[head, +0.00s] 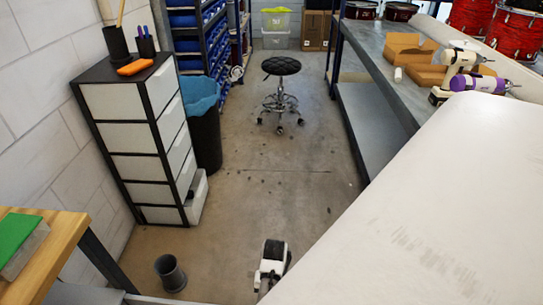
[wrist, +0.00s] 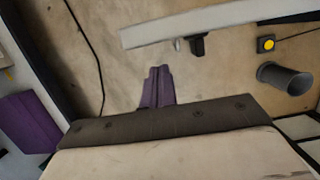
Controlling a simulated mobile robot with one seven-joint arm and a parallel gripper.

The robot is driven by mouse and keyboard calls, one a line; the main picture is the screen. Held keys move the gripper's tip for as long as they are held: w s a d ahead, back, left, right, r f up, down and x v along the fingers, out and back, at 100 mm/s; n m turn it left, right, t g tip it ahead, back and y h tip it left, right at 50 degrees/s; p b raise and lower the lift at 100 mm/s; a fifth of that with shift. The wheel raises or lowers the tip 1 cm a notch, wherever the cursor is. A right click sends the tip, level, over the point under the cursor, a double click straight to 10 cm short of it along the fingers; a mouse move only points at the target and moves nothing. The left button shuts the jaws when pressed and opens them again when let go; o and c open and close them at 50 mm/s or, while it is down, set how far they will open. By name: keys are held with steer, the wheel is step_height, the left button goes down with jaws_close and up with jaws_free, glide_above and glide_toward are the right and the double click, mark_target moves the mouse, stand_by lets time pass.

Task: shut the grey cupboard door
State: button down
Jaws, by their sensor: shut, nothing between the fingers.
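A long light-grey panel (wrist: 225,22), which looks like the cupboard door seen nearly edge-on, crosses the top of the wrist view. A black handle-like piece (wrist: 197,45) sticks out from its lower side. My gripper (wrist: 158,72) shows its dark purple fingers together with nothing between them. The fingers point toward the panel, with bare floor showing between them in the picture. In the head view my gripper (head: 264,282) is low in the middle, above the floor. A grey edge at the bottom of that view may be the door; I cannot tell. The cupboard's body is not clearly seen.
A dark grey pot (head: 170,272) stands on the floor left of my gripper. A drawer unit (head: 140,165) stands behind it, its bottom drawer pulled out. A wooden table (head: 62,240) is at left. A black stool (head: 281,66) stands farther back; the middle floor is clear.

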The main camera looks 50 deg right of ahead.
steer(key=x, duration=0.9)
